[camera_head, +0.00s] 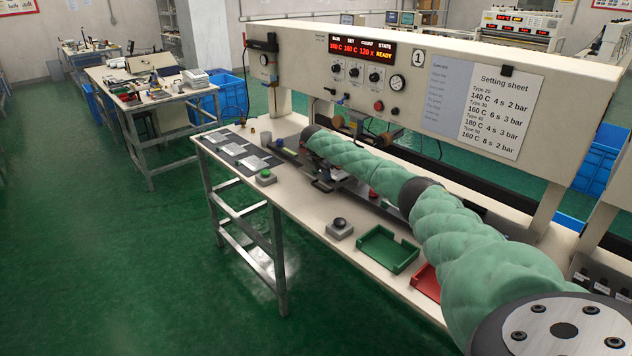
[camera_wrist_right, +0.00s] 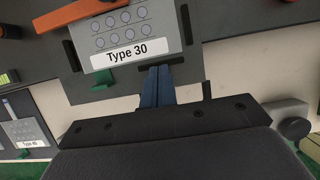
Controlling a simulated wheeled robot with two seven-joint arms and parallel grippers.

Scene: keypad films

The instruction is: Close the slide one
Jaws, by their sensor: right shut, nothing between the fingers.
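Station one is the pale bench (camera_head: 300,230) under the panel marked 1 (camera_head: 418,56), whose display reads READY. Its slide shows in the right wrist view as a dark grey plate (camera_wrist_right: 190,60) with slots, carrying a grey piece labelled Type 30 (camera_wrist_right: 130,40). My right gripper (camera_wrist_right: 162,72) is shut and empty, its blue fingertips at the slide's near edge by a slot. I cannot tell whether they touch it. In the head view my right gripper (camera_head: 322,182) is over the bench, and my green-sleeved arm hides much of the slide. My left gripper is not in view.

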